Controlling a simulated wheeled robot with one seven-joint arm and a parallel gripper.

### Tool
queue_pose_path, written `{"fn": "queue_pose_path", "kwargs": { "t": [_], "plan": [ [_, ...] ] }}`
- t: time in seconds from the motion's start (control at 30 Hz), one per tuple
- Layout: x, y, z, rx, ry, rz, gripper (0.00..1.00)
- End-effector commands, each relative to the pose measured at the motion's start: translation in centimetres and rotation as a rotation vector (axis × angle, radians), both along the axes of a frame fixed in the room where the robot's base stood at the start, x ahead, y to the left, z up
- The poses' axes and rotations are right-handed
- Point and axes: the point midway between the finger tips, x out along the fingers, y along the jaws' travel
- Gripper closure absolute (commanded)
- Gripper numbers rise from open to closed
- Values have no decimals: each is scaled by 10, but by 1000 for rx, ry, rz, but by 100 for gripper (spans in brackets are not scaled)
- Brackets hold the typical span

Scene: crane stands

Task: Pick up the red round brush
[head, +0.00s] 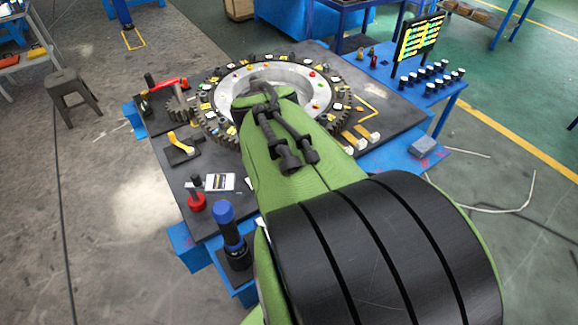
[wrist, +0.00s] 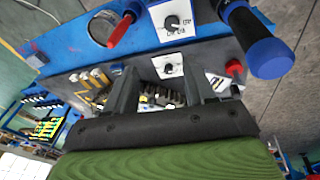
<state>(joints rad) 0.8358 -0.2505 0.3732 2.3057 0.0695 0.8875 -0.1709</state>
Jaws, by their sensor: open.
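The red round brush (head: 197,201) appears in the head view as a red disc with an upright dark handle, on the near left part of the dark tabletop (head: 172,182). A small red shape (wrist: 234,67) right of my gripper in the wrist view may be the same brush, but I cannot be sure. My gripper (wrist: 162,70) is open in the wrist view, its two dark fingers apart with nothing held between them. In the head view my green arm reaches over the table, right of the brush, and hides part of the table.
A blue-topped dark cylinder (head: 227,222) stands close to the brush at the front edge. A large toothed ring (head: 215,112) fills the table's middle. A red-handled tool (head: 168,83) and a yellow piece (head: 180,144) lie left. A card (head: 220,182) lies right of the brush.

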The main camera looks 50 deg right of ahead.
Motion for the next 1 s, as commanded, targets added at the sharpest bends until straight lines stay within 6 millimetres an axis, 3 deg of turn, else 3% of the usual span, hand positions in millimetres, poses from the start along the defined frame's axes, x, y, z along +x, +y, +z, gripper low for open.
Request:
{"fn": "queue_pose_path", "kwargs": {
  "t": [0.2,0.33,0.47,0.8,1.0],
  "plan": [
    [-12,-71,10,127,81,-177,46],
    [-23,-99,8,196,78,-242,46],
    [-27,-107,-1,218,74,-261,46],
    [-27,-106,-85,221,75,-258,46],
    [-27,-106,-109,218,74,-261,46]
  ]
}}
